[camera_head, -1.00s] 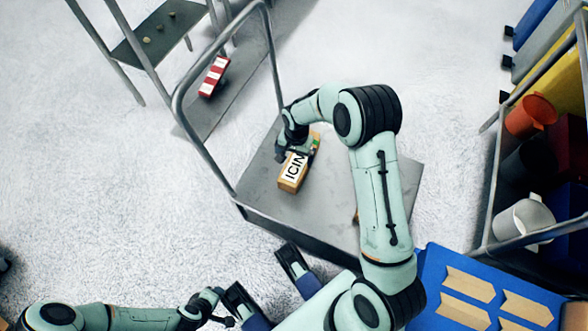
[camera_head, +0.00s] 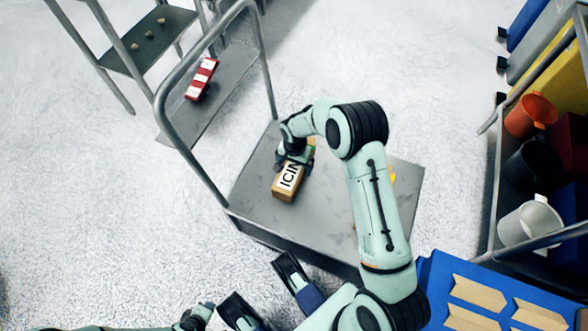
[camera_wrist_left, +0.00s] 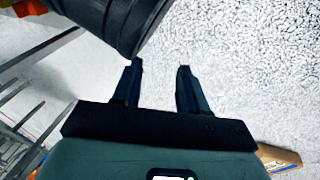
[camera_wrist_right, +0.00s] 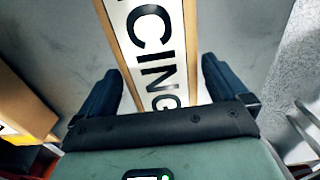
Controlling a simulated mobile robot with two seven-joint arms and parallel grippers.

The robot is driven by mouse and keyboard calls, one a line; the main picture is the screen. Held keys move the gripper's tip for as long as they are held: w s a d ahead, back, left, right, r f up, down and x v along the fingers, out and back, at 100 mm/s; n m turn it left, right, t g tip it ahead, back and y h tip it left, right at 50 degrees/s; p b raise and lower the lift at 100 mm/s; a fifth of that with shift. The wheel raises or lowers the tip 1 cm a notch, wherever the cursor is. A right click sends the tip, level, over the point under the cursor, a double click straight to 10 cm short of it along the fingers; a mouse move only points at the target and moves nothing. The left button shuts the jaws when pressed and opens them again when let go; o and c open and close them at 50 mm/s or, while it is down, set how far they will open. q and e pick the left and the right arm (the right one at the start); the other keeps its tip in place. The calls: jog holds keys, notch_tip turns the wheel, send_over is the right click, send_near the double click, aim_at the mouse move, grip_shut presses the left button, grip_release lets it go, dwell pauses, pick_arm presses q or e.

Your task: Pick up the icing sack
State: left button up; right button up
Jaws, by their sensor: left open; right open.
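The icing sack (camera_head: 287,183) is a tan, box-like pack with a white label and black letters, lying on the grey cart deck. In the right wrist view, the icing sack (camera_wrist_right: 152,40) runs lengthwise between the fingers. My right gripper (camera_head: 294,158) is over its far part and hides some of it. The right wrist view shows my right gripper (camera_wrist_right: 160,68) open, one finger on each side of the pack; contact cannot be told. My left gripper (camera_wrist_left: 157,68) is open and empty above the pale floor, away from the sack.
The grey cart (camera_head: 250,195) has a tall handle on its left. Another tan pack (camera_wrist_right: 22,105) lies left of the sack in the right wrist view. A red-and-white box (camera_head: 202,78) sits on another cart. A shelf with containers (camera_head: 530,222) stands at right.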

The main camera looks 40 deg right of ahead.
notch_tip(320, 180, down, 3)
jog(key=shift+w+f+b, duration=0.1)
jog(key=shift+f+b, duration=0.1)
jog(key=shift+b, duration=0.2)
jog(key=c, duration=1.4)
pick_arm(q)
jog(key=shift+s+a+f+g, duration=0.15)
jog(key=shift+s+f+g, duration=0.25)
jog(key=shift+s+f, duration=0.65)
pick_arm(e)
jog(key=shift+r, duration=0.15)
jog(key=shift+c, duration=0.8)
pick_arm(q)
jog(key=shift+r, duration=0.1)
